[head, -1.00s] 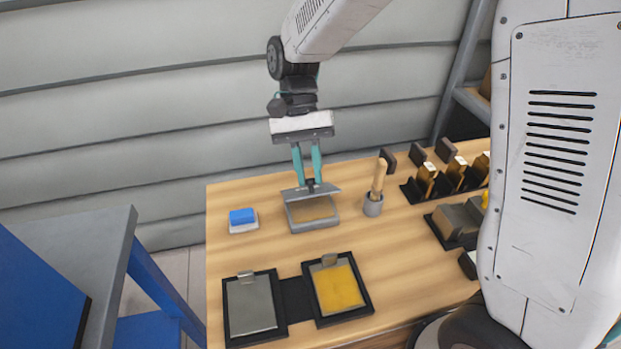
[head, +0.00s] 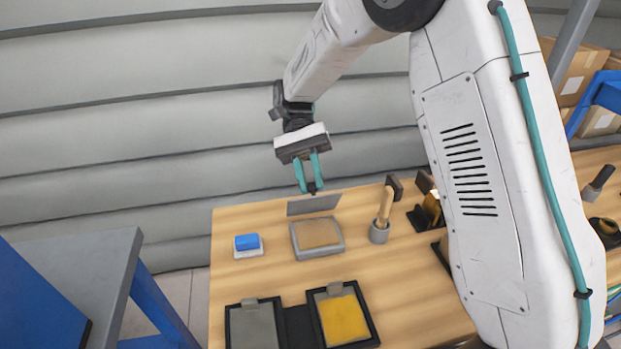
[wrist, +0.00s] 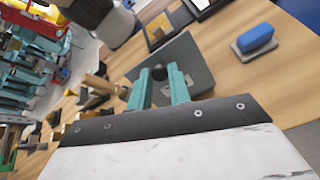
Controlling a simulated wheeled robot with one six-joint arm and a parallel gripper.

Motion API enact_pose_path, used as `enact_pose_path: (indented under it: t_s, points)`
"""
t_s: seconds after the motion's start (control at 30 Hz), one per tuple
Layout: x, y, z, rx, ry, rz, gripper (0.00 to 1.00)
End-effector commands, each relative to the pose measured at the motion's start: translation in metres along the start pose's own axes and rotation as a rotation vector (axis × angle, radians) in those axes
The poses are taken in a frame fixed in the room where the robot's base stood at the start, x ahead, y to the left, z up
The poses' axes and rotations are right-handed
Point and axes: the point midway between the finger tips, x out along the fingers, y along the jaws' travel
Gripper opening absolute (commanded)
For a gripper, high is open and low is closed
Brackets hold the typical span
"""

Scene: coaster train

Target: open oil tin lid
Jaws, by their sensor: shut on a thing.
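The oil tin (head: 318,237) is a shallow grey square tin with a tan inside, standing on the wooden table. In the wrist view the fingers (wrist: 160,82) close around the dark knob in front of the grey lid (wrist: 190,62). The lid hides most of the tin there.
A blue block on a pale base (head: 247,244) lies left of the tin. Two dark-framed plates, one grey (head: 254,325) and one yellow (head: 341,318), lie in front.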

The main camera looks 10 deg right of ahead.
Motion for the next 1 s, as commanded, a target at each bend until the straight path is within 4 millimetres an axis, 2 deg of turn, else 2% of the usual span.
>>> enact_pose_path:
  t_s: [0.3, 0.33, 0.4, 0.77, 0.97, 1.0]
  points:
    - [0.001, 0.000, -0.001, 0.001, 0.000, 0.000, 0.00]
    - [0.001, 0.000, -0.001, 0.001, 0.000, 0.000, 0.27]
    - [0.001, 0.000, -0.001, 0.001, 0.000, 0.000, 0.41]
    - [-0.002, 0.002, 0.004, 0.000, 0.002, 0.000, 0.41]
    - [-0.018, 0.013, 0.032, 0.000, 0.004, -0.001, 0.41]
    - [-0.005, 0.017, 0.036, 0.001, 0.000, 0.001, 0.41]
